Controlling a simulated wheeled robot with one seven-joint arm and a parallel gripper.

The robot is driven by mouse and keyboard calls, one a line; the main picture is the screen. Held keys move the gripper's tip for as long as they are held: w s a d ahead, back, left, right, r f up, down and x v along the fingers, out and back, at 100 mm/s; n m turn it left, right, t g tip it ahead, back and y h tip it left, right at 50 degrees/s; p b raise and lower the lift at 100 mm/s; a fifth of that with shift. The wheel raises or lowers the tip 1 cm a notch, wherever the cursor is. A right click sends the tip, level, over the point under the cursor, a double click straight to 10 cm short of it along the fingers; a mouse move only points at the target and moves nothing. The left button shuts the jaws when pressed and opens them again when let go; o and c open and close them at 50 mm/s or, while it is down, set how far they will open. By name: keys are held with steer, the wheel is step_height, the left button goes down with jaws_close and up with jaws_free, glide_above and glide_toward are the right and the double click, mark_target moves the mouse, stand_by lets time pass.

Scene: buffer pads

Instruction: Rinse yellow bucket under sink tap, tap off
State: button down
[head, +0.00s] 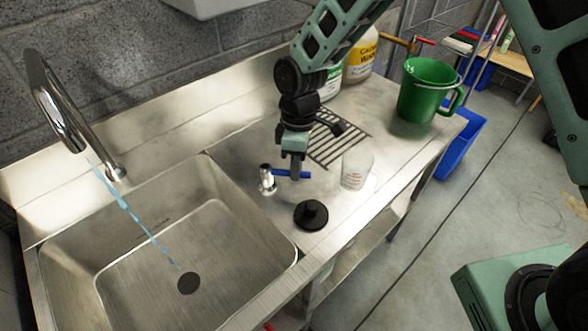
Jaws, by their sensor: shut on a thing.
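The curved metal tap (58,103) stands over the steel sink (110,250) at left. A blue stream of water (134,217) runs from its spout to the dark drain. A small metal valve (267,179) with a blue lever (283,173) stands on the counter right of the basin. My gripper (295,171) points down and is shut on the blue lever, partly covering it. No yellow bucket shows in this view. A green bucket (425,92) with a handle stands at the counter's far right end.
A black plug-like piece (311,214) and a clear measuring cup (355,170) stand near the gripper on the counter. Behind are a dark rack (338,140) and a yellow-labelled jug (359,60). A blue bin (462,145) is beyond the counter's right end.

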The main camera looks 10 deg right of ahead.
steer(key=shift+w+d+n+h+p, duration=0.15)
steer(key=shift+w+n, duration=0.5)
steer(key=shift+n, duration=0.4)
steer(key=shift+w+a+n+h+p, duration=0.15)
steer(key=shift+w+n, duration=0.5)
steer(key=shift+n, duration=0.4)
steer(key=c, duration=1.4)
jaws_free()
steer(key=shift+r, duration=0.15)
steer(key=w+r+b, duration=0.1)
steer(key=r, duration=0.4)
steer(key=w+r, duration=0.1)
steer(key=r, duration=0.5)
steer(key=w+r+b, duration=0.1)
steer(key=r, duration=0.5)
steer(key=shift+w+b, duration=0.2)
steer(key=shift+b, duration=0.1)
